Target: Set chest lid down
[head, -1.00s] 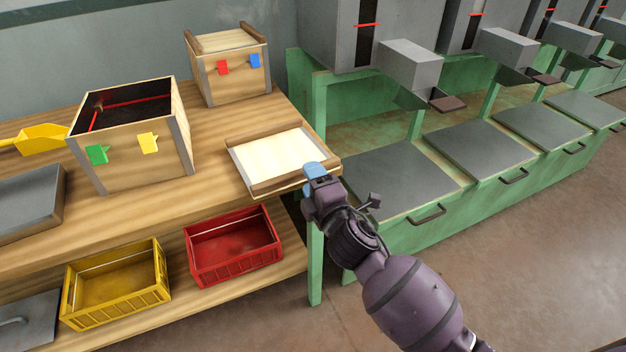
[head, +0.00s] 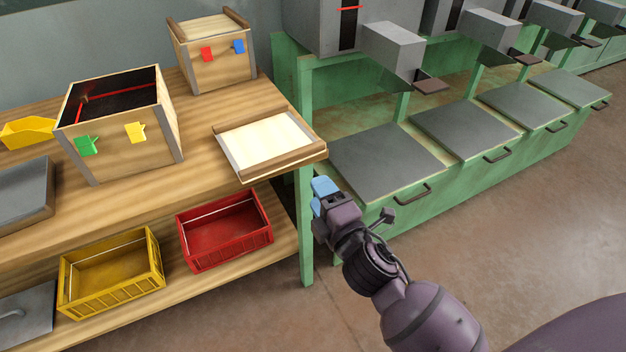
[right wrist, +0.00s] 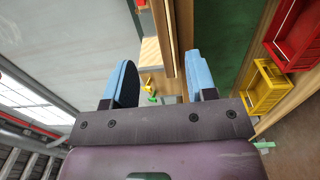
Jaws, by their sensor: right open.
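The chest lid (head: 266,140), a pale panel with wooden rails along two edges, lies flat on the wooden bench near its right end. The open chest (head: 118,130), a wooden box with a dark inside and green and yellow tags, stands to its left. My right gripper (head: 321,196) is open and empty, below and to the right of the lid, apart from it. Its blue fingers (right wrist: 160,85) stand apart in the right wrist view with nothing held between them. My left gripper is not in view.
A second chest (head: 215,58), lidded, with red and blue tags, stands at the back. A yellow scoop (head: 28,132) and a grey box (head: 20,195) are at left. Yellow (head: 112,280) and red (head: 222,232) crates sit on the lower shelf. Green bins (head: 385,165) line the right.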

